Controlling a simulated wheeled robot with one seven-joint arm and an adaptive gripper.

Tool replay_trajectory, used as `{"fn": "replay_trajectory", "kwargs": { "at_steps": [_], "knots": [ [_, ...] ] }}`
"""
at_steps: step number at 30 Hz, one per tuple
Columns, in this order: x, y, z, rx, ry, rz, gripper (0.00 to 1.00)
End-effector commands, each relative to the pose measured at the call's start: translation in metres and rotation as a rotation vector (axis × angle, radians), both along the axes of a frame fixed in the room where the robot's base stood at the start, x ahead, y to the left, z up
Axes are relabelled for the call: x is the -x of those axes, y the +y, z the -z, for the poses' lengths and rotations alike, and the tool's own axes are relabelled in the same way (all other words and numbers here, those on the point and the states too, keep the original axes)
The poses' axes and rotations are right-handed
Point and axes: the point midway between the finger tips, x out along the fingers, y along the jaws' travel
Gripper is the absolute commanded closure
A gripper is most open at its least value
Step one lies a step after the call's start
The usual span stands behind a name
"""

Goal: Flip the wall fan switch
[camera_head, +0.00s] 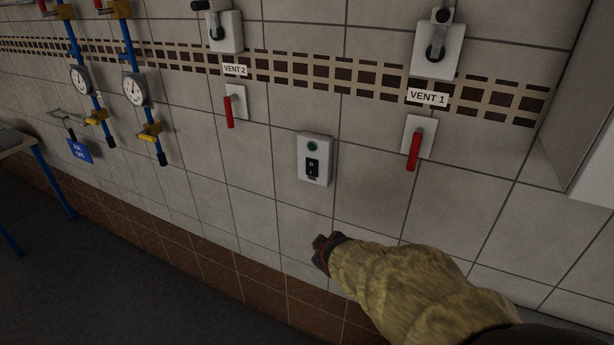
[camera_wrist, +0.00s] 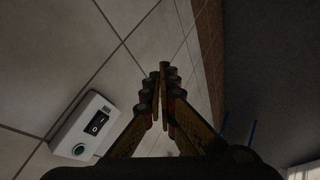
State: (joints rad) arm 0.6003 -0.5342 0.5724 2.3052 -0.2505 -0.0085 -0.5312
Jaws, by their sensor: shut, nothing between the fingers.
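The wall fan switch is a white box (camera_head: 314,159) on the tiled wall, with a green round button or lamp (camera_head: 312,146) at its top and a black rocker (camera_head: 312,167) below it. In the wrist view the box (camera_wrist: 86,124) is at the lower left, with its rocker (camera_wrist: 97,122) and green round part (camera_wrist: 79,149) visible. My gripper (camera_head: 322,242) is below the box in the head view, apart from it. In the wrist view my gripper's fingers (camera_wrist: 165,72) are together and empty. My sleeved arm hides part of the lower wall.
Red levers hang on the wall either side of the box, under the VENT 2 (camera_head: 235,70) and VENT 1 (camera_head: 428,97) labels. Blue pipes with gauges (camera_head: 134,88) are at the far left. A pale cabinet (camera_head: 585,120) juts out at the right. The wall around the box is clear.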

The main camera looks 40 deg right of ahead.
Motion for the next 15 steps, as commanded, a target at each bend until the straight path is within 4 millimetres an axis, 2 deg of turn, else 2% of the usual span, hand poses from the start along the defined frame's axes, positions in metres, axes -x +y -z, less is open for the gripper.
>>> {"fn": "replay_trajectory", "kwargs": {
  "at_steps": [3,7,11,15],
  "knots": [
    [-0.016,-0.024,-0.002,0.142,-0.042,-0.097,1.0],
    [-0.036,-0.041,-0.015,0.322,-0.098,-0.215,1.0],
    [-0.054,-0.047,-0.035,0.514,-0.157,-0.328,1.0],
    [-0.069,-0.044,-0.062,0.703,-0.213,-0.418,1.0]
  ]
}}
